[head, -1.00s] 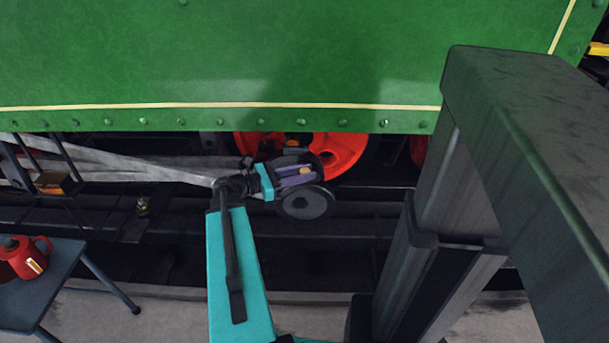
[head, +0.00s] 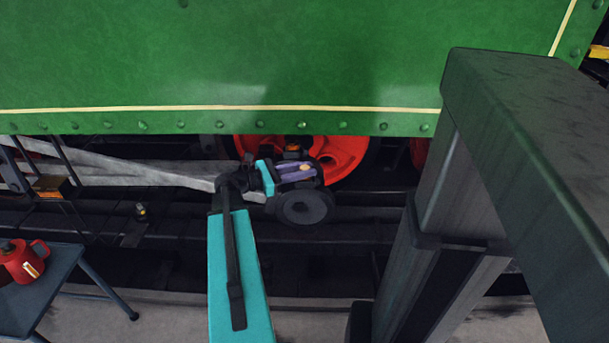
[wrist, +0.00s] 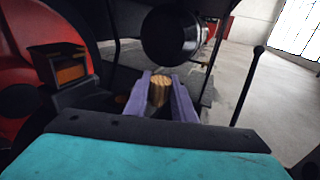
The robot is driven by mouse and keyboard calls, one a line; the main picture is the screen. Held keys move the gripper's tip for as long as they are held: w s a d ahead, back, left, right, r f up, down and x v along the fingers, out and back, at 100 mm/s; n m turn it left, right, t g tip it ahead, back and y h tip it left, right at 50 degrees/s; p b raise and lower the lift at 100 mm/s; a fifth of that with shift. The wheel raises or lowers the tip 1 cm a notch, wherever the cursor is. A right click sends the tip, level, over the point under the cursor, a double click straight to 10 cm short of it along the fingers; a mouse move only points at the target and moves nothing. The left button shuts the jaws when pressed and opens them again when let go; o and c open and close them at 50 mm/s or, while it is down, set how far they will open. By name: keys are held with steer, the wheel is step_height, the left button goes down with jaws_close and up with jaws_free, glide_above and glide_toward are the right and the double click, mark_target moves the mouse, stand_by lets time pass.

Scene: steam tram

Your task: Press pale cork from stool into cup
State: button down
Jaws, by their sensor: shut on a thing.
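The pale cork (wrist: 160,91) sits between the two purple fingers of my gripper (wrist: 160,97) in the wrist view. My gripper is shut on it. In the head view my gripper (head: 302,170) is below the green side panel, in front of a red wheel, and the cork (head: 306,167) shows as a small tan spot at its tip. The stool (head: 35,290) stands at the lower left. I cannot pick out the cup for certain; the space just beyond the cork is dark.
A dark round disc (head: 305,207) lies just below my gripper in the head view. A dark cylinder (wrist: 172,35) is beyond the fingers in the wrist view. A dark box with an orange front (wrist: 60,65) is at left. A red can (head: 24,262) stands on the stool.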

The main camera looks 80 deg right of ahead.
steer(key=shift+w+d+b, duration=0.2)
steer(key=shift+d+b, duration=0.4)
steer(key=shift+d, duration=1.1)
steer(key=shift+w+d+b, duration=0.2)
steer(key=shift+d+b, duration=0.4)
steer(key=shift+d, duration=1.05)
steer(key=shift+a+f+p, duration=0.1)
steer(key=shift+f+p, duration=0.25)
steer(key=shift+f, duration=0.15)
steer(key=shift+w+p, duration=0.1)
steer(key=shift+p, duration=1.05)
steer(key=shift+f+p, duration=0.5)
steer(key=shift+f, duration=0.45)
stand_by(1.5)
steer(key=c, duration=1.4)
jaws_free()
steer(key=shift+a, duration=0.1)
